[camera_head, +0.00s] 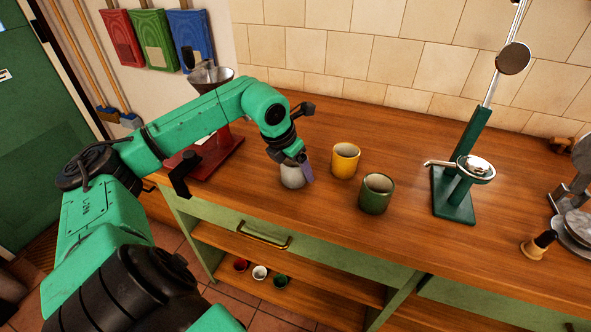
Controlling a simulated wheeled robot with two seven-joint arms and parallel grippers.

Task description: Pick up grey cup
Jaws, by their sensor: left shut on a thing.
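The grey cup (292,177) is on the wooden counter, partly hidden behind my left gripper. My left gripper (301,167) comes down over the cup from above and is shut on it. The cup looks upright; whether its base touches the counter I cannot tell for sure. My right gripper is not in view.
A yellow cup (345,160) and a green cup (375,194) stand just right of the grey cup. A green stand (455,205) is farther right, and a red-based grinder (212,160) is to the left. The counter's front edge (300,232) is near.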

